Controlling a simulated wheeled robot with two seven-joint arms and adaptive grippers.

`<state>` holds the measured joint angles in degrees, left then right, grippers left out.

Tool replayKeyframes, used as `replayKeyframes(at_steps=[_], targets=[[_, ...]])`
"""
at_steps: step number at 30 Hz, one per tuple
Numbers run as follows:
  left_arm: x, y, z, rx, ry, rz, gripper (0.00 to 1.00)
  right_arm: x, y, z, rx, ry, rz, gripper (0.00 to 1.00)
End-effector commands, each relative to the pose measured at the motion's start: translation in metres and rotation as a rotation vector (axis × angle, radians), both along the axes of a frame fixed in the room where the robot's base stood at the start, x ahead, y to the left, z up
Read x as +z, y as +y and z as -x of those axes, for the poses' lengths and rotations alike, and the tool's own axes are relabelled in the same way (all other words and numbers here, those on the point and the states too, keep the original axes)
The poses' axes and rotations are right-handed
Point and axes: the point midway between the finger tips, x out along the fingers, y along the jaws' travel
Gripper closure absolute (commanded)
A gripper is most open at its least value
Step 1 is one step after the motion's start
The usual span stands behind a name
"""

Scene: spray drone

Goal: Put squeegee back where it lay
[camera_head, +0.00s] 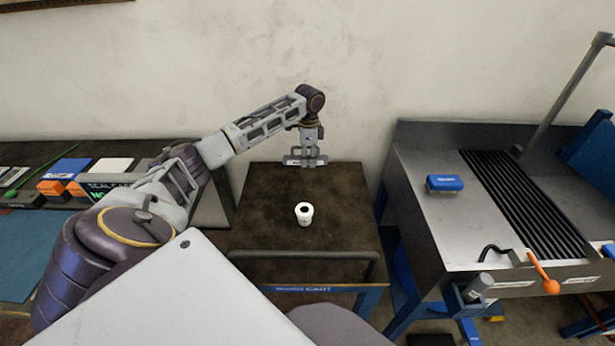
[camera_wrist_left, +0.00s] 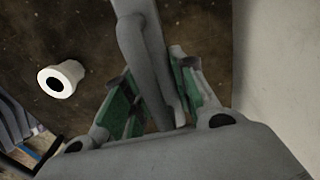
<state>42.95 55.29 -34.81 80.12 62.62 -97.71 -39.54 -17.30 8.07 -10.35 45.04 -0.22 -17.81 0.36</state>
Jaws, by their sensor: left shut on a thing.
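My left gripper (camera_head: 305,160) is at the back edge of the dark cart top (camera_head: 270,190), near the wall. In the left wrist view its green-padded fingers (camera_wrist_left: 157,92) are shut on a long grey bar, which I take to be the squeegee (camera_wrist_left: 140,45). The bar runs from between the fingers to the top of that view. Its far end is out of the frame, and in the head view it is hard to tell from the gripper. I cannot tell whether it touches the cart. My right gripper is not in view.
A white cylinder with a dark hole (camera_head: 304,220) stands mid-cart; it also shows in the left wrist view (camera_wrist_left: 69,75). A metal sink bench (camera_head: 430,215) with a blue block (camera_head: 444,183) is at right. A cluttered bench lies left. The cart top around the cylinder is clear.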

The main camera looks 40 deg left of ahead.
Motion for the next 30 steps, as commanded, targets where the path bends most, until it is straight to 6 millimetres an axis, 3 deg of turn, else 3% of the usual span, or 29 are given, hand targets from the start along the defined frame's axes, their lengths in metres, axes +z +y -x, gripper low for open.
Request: replayKeyframes(at_steps=[8,22,30], targets=[[-0.032,0.000,0.000,0.000,0.000,0.000,0.96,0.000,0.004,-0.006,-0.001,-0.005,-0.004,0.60],[-0.038,0.000,0.000,0.000,0.001,-0.001,0.96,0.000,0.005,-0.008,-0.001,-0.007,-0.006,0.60],[-0.066,0.000,0.001,0.000,0.001,-0.001,0.96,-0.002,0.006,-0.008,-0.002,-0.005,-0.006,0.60]])
